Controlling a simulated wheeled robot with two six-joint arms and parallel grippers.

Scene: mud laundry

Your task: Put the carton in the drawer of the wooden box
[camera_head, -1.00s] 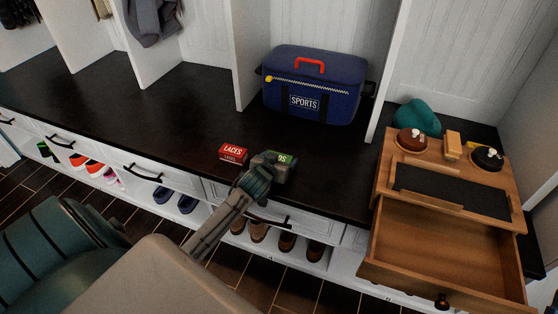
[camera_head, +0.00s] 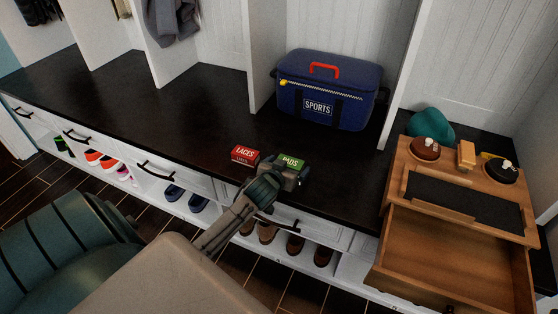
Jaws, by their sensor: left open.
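A small green carton labelled PADS (camera_head: 291,161) lies on the dark bench top near its front edge. A red carton labelled LACES (camera_head: 245,154) lies just left of it. My left gripper (camera_head: 284,176) is open at the front side of the green carton and hides part of it; whether its fingers touch the carton I cannot tell. The wooden box (camera_head: 400,185) stands at the right end of the bench. Its drawer (camera_head: 450,262) is pulled out toward me and looks empty. My right gripper is not in view.
A blue sports bag (camera_head: 330,92) stands behind the cartons. On the wooden box's top are a brown-lidded jar (camera_head: 425,148), a black-lidded jar (camera_head: 499,170), a wooden block (camera_head: 466,154) and a dark panel. A teal cloth-like item (camera_head: 432,122) lies behind. The bench's left part is clear.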

